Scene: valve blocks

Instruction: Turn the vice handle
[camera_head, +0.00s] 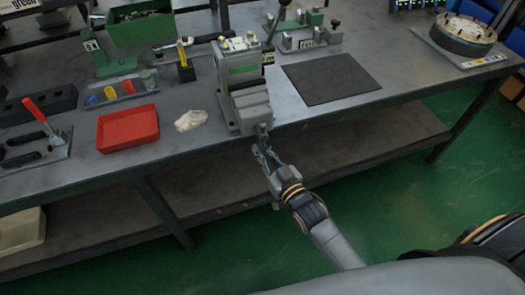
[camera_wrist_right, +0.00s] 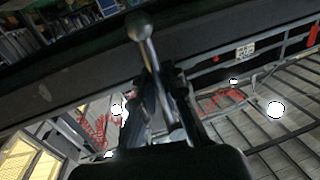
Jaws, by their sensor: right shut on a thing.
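The grey-green vice (camera_head: 245,97) stands at the table's front edge in the head view. My right gripper (camera_head: 262,148) is in front of the vice, just below the table edge. In the right wrist view, the vice handle (camera_wrist_right: 148,50) is a metal bar with a round ball end. It runs up from between the dark fingers of my right gripper (camera_wrist_right: 165,92), which is shut on it. In the head view the handle is small and mostly covered by the gripper. My left gripper is not in view.
On the workbench (camera_head: 180,95), a red tray (camera_head: 128,128) and a crumpled cloth (camera_head: 190,121) lie left of the vice. A dark mat (camera_head: 330,78) lies to its right. A lower shelf (camera_head: 330,150) runs under the bench. The green floor (camera_head: 400,200) in front is mostly clear.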

